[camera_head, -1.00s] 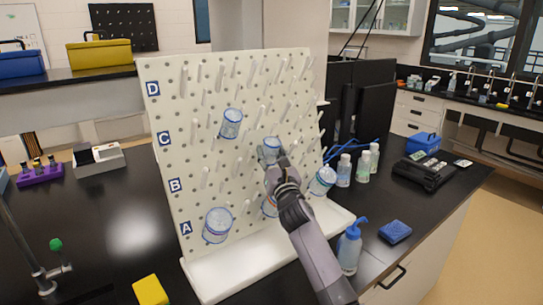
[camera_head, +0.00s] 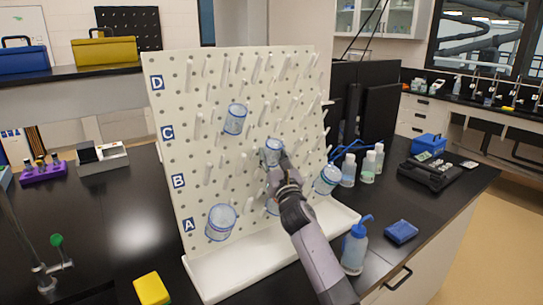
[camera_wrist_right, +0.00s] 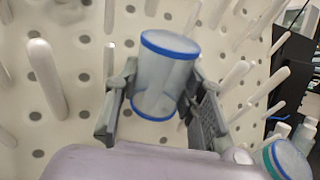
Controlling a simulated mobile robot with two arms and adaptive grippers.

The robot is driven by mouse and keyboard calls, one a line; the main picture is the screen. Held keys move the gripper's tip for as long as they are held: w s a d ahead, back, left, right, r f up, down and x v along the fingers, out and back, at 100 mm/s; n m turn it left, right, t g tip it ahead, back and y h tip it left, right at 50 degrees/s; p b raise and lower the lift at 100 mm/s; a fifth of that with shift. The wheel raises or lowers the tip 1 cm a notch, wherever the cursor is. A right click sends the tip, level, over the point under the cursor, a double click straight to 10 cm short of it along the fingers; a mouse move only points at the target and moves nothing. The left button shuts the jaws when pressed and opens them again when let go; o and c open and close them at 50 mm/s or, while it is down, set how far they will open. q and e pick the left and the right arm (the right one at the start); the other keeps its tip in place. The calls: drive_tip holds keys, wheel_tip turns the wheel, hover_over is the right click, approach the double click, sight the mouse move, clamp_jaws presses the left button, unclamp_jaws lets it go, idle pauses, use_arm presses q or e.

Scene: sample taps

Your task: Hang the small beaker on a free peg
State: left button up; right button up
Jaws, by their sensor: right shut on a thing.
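The small beaker (camera_head: 271,152) is clear with blue rims and is in front of the middle of the white pegboard (camera_head: 205,253). My right gripper (camera_head: 274,160) is shut on it. In the right wrist view the beaker (camera_wrist_right: 165,75) sits tilted between the two fingers of the gripper (camera_wrist_right: 163,95), close to the board. I cannot tell whether a peg is inside it. Other beakers hang on the board: one in row C (camera_head: 235,119), one in row A (camera_head: 220,222), one at the right edge (camera_head: 327,180), and one partly hidden behind my arm. My left gripper is not in view.
Bare pegs (camera_wrist_right: 48,78) surround the held beaker in the right wrist view. Capped bottles (camera_head: 368,167), a wash bottle (camera_head: 354,246) and a blue box (camera_head: 401,232) stand right of the board. A yellow block (camera_head: 151,289) lies at the front left.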

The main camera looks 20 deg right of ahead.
drive_tip(key=o, duration=0.7)
drive_tip(key=shift+d+f, duration=0.2)
drive_tip(key=shift+f, duration=0.25)
drive_tip(key=o, duration=0.3)
drive_tip(key=shift+d+r, duration=0.15)
drive_tip(key=shift+o, duration=1)
drive_tip(key=shift+r, duration=0.15)
drive_tip(key=shift+a, duration=0.2)
